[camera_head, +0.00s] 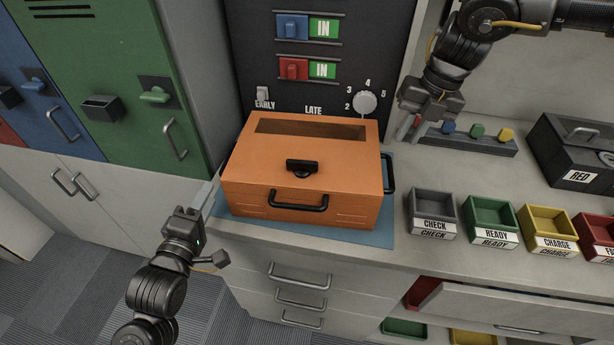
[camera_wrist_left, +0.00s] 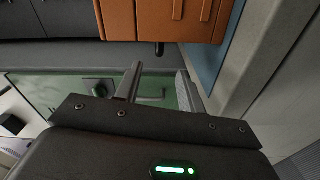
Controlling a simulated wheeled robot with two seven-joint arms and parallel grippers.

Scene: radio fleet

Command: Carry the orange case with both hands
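The orange case (camera_head: 330,182) sits upright on a blue mat (camera_head: 350,236) on the counter. It has a slot in its top, a black knob on top, and black handles on its front and right side. My left gripper (camera_head: 214,224) is open and empty at the counter's left edge, just left of the case and apart from it. In the left wrist view the case (camera_wrist_left: 160,18) shows at the top, beyond the two separated fingers (camera_wrist_left: 158,88). My right gripper (camera_head: 408,128) is right of the case's back right corner, not touching it; its finger gap is unclear.
Grey, green, yellow and red bins (camera_head: 433,213) line the counter's right front. A rack with coloured blocks (camera_head: 470,137) and a black box marked RED (camera_head: 580,150) stand behind them. A dark switch panel (camera_head: 325,50) rises behind the case. A drawer (camera_head: 500,305) is partly open below.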

